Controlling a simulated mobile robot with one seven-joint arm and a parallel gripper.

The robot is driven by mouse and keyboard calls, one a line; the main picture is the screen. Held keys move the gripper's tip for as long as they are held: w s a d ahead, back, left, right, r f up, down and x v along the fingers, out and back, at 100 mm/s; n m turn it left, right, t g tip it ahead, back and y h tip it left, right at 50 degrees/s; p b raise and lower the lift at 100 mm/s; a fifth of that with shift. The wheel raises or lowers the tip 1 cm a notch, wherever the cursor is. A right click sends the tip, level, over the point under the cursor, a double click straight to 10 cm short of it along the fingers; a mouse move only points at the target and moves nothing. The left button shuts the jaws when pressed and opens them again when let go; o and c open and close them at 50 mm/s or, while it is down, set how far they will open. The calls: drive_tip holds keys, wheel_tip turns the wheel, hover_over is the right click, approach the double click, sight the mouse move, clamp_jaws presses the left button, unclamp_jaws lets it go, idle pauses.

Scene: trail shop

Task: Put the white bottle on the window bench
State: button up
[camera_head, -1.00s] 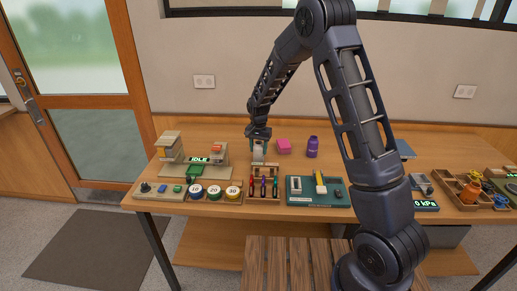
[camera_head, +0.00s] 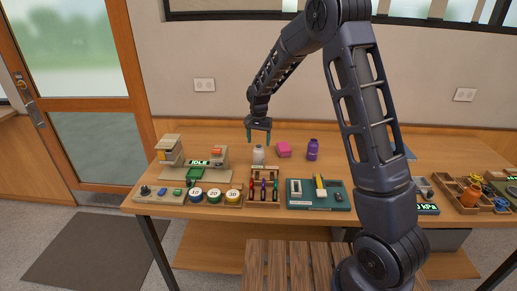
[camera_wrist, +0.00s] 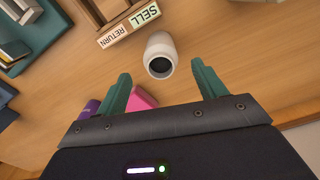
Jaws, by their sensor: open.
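The white bottle (camera_head: 258,156) stands upright on the wooden workbench, behind the rack of coloured tools. In the wrist view the bottle (camera_wrist: 161,56) shows its dark round top, just beyond the fingertips and roughly between them. My gripper (camera_head: 259,138) is above the bottle, pointing down, with its green fingers apart and nothing between them. The gripper (camera_wrist: 161,76) also shows open in the wrist view. A slatted wooden bench (camera_head: 295,270) stands in front of the workbench; I cannot tell whether it is the window bench.
A pink block (camera_head: 284,149) and a purple bottle (camera_head: 312,149) stand right of the white bottle. The tool rack (camera_head: 263,187), numbered round pieces (camera_head: 214,195) and a green tray (camera_head: 304,200) line the workbench front. A small machine (camera_head: 170,150) is at left.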

wheel_tip(320, 180, up, 6)
drive_tip(key=shift+f, duration=0.2)
drive_tip(key=s+d+r+n+t, duration=0.1)
drive_tip(key=s+d+r, duration=0.6)
drive_tip(key=d, duration=0.4)
drive_tip(key=s+d+r+t, duration=0.1)
drive_tip(key=s+d+r, duration=0.4)
drive_tip(key=d+r, duration=0.45)
drive_tip(key=s+d+n+t, duration=0.1)
drive_tip(key=s+d, duration=0.6)
drive_tip(key=s, duration=0.3)
drive_tip(key=s+d+n+t, duration=0.1)
drive_tip(key=s+d, duration=0.5)
drive_tip(key=s, duration=0.5)
drive_tip(key=shift+d+r+t, duration=0.3)
drive_tip(key=shift+d+r, duration=0.1)
drive_tip(key=shift+r, duration=0.05)
drive_tip(key=shift+o, duration=0.4)
drive_tip(key=shift+s+d+f, duration=0.15)
drive_tip(key=shift+s, duration=0.25)
